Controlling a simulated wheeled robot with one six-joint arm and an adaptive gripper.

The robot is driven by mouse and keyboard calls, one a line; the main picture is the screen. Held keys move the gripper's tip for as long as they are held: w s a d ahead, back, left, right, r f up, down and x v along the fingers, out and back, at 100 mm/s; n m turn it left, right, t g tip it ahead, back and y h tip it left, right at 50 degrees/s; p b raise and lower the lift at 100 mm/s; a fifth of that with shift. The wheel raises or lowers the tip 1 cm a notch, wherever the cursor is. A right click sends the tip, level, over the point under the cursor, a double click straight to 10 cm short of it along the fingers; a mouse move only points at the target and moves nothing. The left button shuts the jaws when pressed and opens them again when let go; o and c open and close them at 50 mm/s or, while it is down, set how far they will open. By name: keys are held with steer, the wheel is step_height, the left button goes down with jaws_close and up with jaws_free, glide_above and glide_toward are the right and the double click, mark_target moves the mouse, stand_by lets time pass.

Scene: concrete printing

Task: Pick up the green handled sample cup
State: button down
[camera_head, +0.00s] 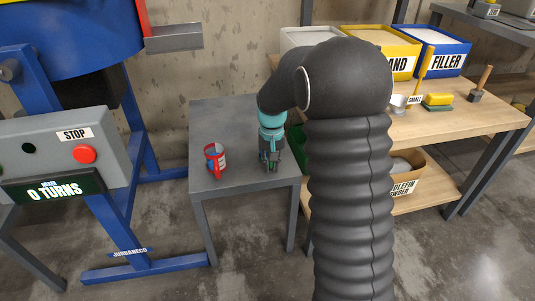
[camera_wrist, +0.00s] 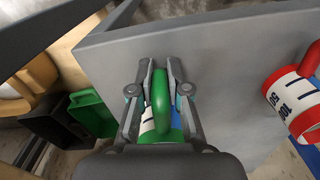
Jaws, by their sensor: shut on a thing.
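The green handled sample cup shows in the wrist view (camera_wrist: 161,92), with its green handle upright between my fingers and part of a white label with dark marks below. My gripper (camera_wrist: 161,72) is shut on the green handle. In the head view my gripper (camera_head: 270,160) is low over the right part of the small grey table (camera_head: 235,115), and the cup is mostly hidden behind it. I cannot tell whether the cup touches the table.
A red handled cup (camera_head: 214,158) stands on the same table to the left, also in the wrist view (camera_wrist: 298,95). A blue mixer frame (camera_head: 120,220) with a control box is at left. A wooden bench (camera_head: 470,115) with bins and tools is at right.

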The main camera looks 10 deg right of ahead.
steer(key=shift+r, duration=0.15)
steer(key=shift+r, duration=0.65)
step_height(320, 180, up, 3)
steer(key=shift+f, duration=0.2)
steer(key=s+d+r, duration=0.6)
steer(key=s, duration=0.3)
steer(key=shift+s+d+r, duration=0.25)
steer(key=shift+s+r, duration=0.15)
